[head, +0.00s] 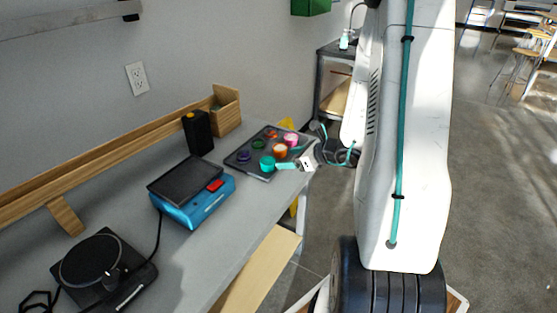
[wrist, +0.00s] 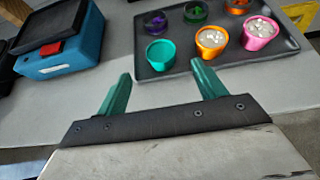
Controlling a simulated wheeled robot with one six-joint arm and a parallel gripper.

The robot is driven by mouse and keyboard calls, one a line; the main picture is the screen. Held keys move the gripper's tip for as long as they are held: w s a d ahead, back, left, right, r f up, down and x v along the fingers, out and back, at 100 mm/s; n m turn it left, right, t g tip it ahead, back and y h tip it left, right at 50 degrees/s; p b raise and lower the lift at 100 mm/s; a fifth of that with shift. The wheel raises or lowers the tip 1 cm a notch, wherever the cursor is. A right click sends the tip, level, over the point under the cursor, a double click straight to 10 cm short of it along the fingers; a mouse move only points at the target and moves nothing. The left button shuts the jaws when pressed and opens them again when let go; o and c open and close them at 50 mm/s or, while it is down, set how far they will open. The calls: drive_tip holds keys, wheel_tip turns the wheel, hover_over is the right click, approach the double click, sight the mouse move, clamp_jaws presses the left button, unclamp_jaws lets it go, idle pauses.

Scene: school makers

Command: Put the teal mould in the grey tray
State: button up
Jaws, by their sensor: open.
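The teal mould (wrist: 160,56) is a small open cup that looks empty. It stands upright inside the dark grey tray (wrist: 222,58), at the tray's near left corner. In the head view the teal mould (head: 267,162) is likewise on the grey tray (head: 238,152). My gripper (wrist: 160,69) has two teal fingers spread wide with nothing between them. In the wrist view the mould appears just beyond the fingertips, in line with the gap. In the head view my gripper (head: 284,166) is close to the mould's right side; contact cannot be told.
The tray also holds an orange cup (wrist: 211,39) and a pink cup (wrist: 260,32) with pale contents, plus purple, green and orange round pieces. A blue scale (head: 205,203), a black box (head: 198,132) and a black round device (head: 92,262) stand left. Bare bench lies in front of the tray.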

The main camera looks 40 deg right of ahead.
drive_tip(key=shift+v, duration=0.85)
drive_tip(key=s+a+r+n+g+y, duration=0.2)
drive_tip(key=s+a+r+n+g, duration=0.1)
drive_tip(key=a+r+n, duration=0.6)
drive_tip(key=s+a+r+n+g+y, duration=0.4)
drive_tip(key=a+n, duration=0.3)
drive_tip(key=a, duration=0.5)
drive_tip(key=s+a+r+n+g+h, duration=0.4)
drive_tip(key=s+a+r+n, duration=0.1)
drive_tip(key=s+n, duration=0.35)
drive_tip(key=s+d+r+n+t+h, duration=0.1)
drive_tip(key=s+d+r+n+h, duration=0.2)
drive_tip(key=s+n+h, duration=0.3)
drive_tip(key=shift+s+n, duration=0.75)
drive_tip(key=shift+s, duration=0.3)
drive_tip(key=shift+d+r, duration=0.15)
